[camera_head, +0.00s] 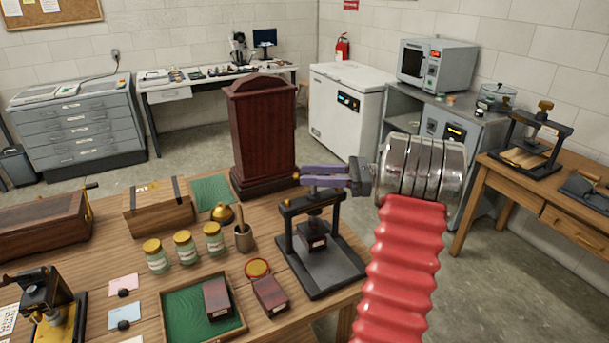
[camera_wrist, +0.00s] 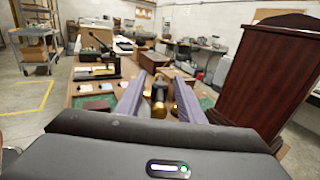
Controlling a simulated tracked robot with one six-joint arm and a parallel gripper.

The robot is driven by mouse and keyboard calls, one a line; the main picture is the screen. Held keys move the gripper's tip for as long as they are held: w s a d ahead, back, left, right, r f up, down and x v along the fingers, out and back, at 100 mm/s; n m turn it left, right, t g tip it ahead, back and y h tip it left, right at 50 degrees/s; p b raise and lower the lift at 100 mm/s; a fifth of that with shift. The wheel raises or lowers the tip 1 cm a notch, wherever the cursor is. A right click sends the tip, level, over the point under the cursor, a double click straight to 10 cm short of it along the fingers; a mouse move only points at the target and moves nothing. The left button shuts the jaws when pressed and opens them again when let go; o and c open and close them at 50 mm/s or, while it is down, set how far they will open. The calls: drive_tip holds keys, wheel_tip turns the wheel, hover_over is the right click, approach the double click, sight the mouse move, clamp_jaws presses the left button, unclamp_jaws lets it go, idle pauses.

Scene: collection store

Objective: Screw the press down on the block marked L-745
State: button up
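The block's label is too small to read. My gripper (camera_head: 302,175), with purple fingers, is level at the top of the press. In the wrist view the fingers (camera_wrist: 157,84) stand apart, one on each side of a brass piece (camera_wrist: 158,108) that looks like the press handle. I see no clear grip on it. The fingers hide most of the handle in the head view.
Two similar blocks lie nearby, one in a green-lined tray (camera_head: 176,329), one beside it (camera_head: 270,296). A tall dark red cabinet (camera_head: 263,130) stands close behind the press. Jars (camera_head: 185,248), a bell (camera_head: 222,213) and a mortar (camera_head: 243,238) stand left. Another press (camera_head: 535,140) is on the right table.

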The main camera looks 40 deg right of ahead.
drive_tip(key=shift+x, duration=1.15)
drive_tip(key=shift+c, duration=0.5)
clamp_jaws()
